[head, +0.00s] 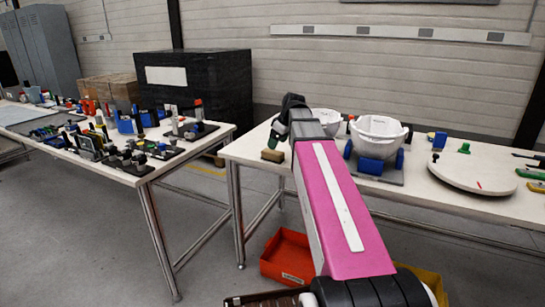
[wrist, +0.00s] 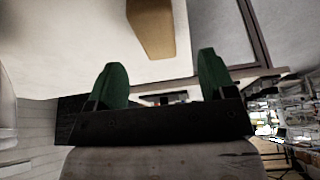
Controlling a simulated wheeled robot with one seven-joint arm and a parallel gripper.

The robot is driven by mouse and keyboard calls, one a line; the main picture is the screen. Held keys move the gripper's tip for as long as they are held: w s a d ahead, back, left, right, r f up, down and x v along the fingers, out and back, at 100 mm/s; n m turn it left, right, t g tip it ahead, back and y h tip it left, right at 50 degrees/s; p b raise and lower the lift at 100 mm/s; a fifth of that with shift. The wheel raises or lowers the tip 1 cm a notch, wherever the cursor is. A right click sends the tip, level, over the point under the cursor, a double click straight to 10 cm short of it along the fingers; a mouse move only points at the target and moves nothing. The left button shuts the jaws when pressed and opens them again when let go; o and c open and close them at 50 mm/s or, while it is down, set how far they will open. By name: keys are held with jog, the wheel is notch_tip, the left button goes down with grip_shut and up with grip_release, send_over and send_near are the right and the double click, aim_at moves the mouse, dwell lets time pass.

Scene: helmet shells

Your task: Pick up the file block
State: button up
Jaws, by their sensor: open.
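The file block (head: 272,155), a small tan-brown block with a darker lower side, lies on the near left corner of the right-hand white table (head: 240,151). In the wrist view the block (wrist: 151,28) shows at the top, beyond and between the fingertips, with a gap to them. My gripper (wrist: 161,78) has two green fingers spread apart with nothing between them. In the head view my gripper (head: 279,135) is just above and right of the block, partly hidden by my pink arm.
White helmet shells stand right of my arm, one (head: 378,134) on a blue-padded fixture. A round white turntable (head: 472,172) is farther right. An orange bin (head: 286,258) is on the floor below. A cluttered second table (head: 150,160) stands left, across a gap.

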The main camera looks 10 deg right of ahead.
aim_at(273, 152)
jog(key=shift+w+x, duration=0.1)
jog(key=shift+x, duration=1.3)
jog(key=shift+w+x, duration=0.15)
jog(key=shift+x, duration=1.2)
jog(key=shift+w+f, duration=0.1)
jog(key=shift+f, duration=0.25)
jog(key=shift+f, duration=0.2)
jog(key=shift+c, duration=0.3)
jog(key=c, duration=1)
